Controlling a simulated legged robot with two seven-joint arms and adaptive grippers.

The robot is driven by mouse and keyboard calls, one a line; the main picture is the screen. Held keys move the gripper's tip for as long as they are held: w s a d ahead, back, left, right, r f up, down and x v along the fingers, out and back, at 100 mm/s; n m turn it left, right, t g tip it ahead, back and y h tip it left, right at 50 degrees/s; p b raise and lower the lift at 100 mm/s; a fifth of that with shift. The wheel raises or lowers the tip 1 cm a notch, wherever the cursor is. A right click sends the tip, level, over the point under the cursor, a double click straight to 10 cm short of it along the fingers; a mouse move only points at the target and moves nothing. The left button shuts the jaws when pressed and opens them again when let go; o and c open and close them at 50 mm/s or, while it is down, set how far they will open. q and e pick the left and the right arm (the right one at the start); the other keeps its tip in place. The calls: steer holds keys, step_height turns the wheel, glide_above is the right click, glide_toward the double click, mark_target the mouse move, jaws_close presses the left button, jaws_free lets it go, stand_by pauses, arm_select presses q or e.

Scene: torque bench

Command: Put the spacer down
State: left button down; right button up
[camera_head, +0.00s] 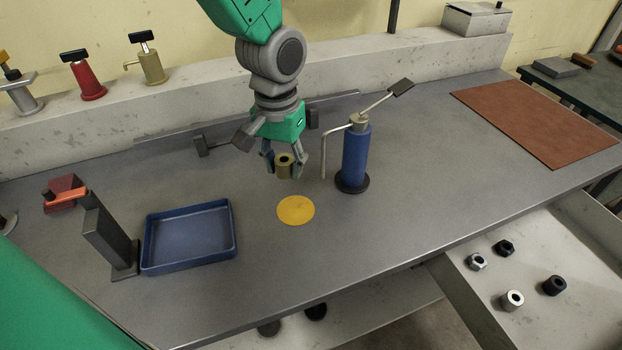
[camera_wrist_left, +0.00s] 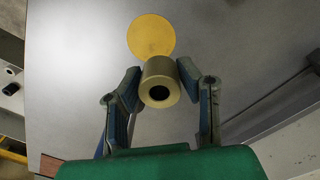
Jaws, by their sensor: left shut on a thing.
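The spacer (camera_head: 284,166) is a short brass-coloured cylinder with a hole through it. My left gripper (camera_head: 285,170) is shut on it and holds it upright above the bench, just behind a flat yellow disc (camera_head: 296,210). In the left wrist view the spacer (camera_wrist_left: 160,84) sits between the two fingertips (camera_wrist_left: 160,88), with the yellow disc (camera_wrist_left: 151,36) beyond it, partly covered by the spacer. I cannot tell the exact height of the spacer over the bench. My right gripper is not in view.
A blue cylinder tool with a crank handle (camera_head: 356,155) stands close right of my left gripper. A blue tray (camera_head: 190,236) and a dark upright block (camera_head: 108,238) are to the left. A brown mat (camera_head: 535,118) lies at right. An open drawer (camera_head: 520,270) holds several small parts.

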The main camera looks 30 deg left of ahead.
arm_select(q)
steer(key=shift+f, duration=0.25)
steer(key=b, duration=0.1)
glide_above(283, 206)
steer(key=f, duration=0.5)
steer(key=shift+a+f, duration=0.2)
steer(key=shift+a, duration=0.05)
steer(key=shift+f, duration=0.35)
steer(key=f, duration=0.1)
steer(key=d+f, duration=0.1)
steer(key=shift+s+f+b, duration=0.1)
steer(key=shift+f+b, duration=0.2)
steer(key=shift+f, duration=0.1)
steer(key=shift+d+f, duration=0.1)
steer(key=shift+d, duration=0.05)
steer(key=shift+a+f, duration=0.1)
steer(key=shift+a, duration=0.15)
steer(key=c, duration=1.2)
jaws_free()
steer(key=shift+a, duration=0.15)
steer(key=shift+o, duration=0.4)
steer(key=shift+a+f, duration=0.1)
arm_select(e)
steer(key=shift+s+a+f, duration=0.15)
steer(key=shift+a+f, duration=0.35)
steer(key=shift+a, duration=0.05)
